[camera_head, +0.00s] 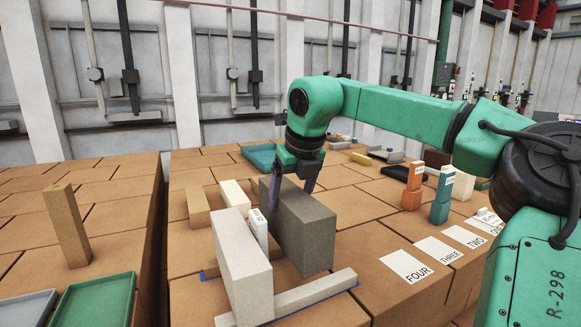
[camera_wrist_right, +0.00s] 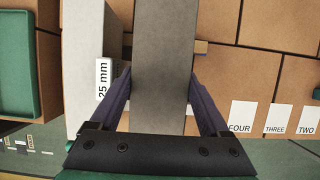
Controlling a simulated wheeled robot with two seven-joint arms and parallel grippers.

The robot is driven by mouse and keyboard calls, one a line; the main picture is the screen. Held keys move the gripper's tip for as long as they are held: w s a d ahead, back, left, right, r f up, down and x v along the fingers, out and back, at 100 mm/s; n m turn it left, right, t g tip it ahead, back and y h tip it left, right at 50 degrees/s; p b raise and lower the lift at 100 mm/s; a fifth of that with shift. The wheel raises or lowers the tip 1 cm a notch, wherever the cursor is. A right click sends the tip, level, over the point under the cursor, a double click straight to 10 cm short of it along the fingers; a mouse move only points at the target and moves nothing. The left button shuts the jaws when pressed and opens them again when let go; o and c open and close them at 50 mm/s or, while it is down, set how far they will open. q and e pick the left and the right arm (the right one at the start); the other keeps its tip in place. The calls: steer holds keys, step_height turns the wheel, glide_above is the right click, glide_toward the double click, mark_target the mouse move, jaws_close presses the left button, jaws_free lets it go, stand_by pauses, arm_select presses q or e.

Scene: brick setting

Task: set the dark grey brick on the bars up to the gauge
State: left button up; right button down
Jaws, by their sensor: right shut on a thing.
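The dark grey brick (camera_head: 303,230) stands upright on edge, clamped between the fingers of my right gripper (camera_head: 292,185). In the right wrist view the brick (camera_wrist_right: 162,60) fills the space between both fingertips (camera_wrist_right: 160,88). The white gauge marked 25 mm (camera_wrist_right: 104,80) stands against a pale grey brick (camera_head: 240,265), on the side facing the dark brick; it also shows in the head view (camera_head: 258,228). A gap shows between gauge and dark brick in the wrist view. A light grey bar (camera_head: 318,290) runs along the front; whether the dark brick touches it, I cannot tell. My left gripper is out of view.
A teal tray (camera_head: 262,156) is farther back. A gap separates the left brick-topped surface (camera_head: 110,240), which holds an upright tan block (camera_head: 67,225).

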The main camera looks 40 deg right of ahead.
steer(key=shift+f, duration=2.7)
steer(key=shift+a+f, duration=0.1)
steer(key=shift+f, duration=0.25)
jaws_free()
steer(key=shift+s+f, duration=0.1)
steer(key=shift+s+r, duration=0.1)
steer(key=shift+r, duration=0.7)
steer(key=v, duration=1.1)
steer(key=shift+s+a+r+b, duration=0.1)
steer(key=shift+s+a+b, duration=0.1)
steer(key=shift+b, duration=0.2)
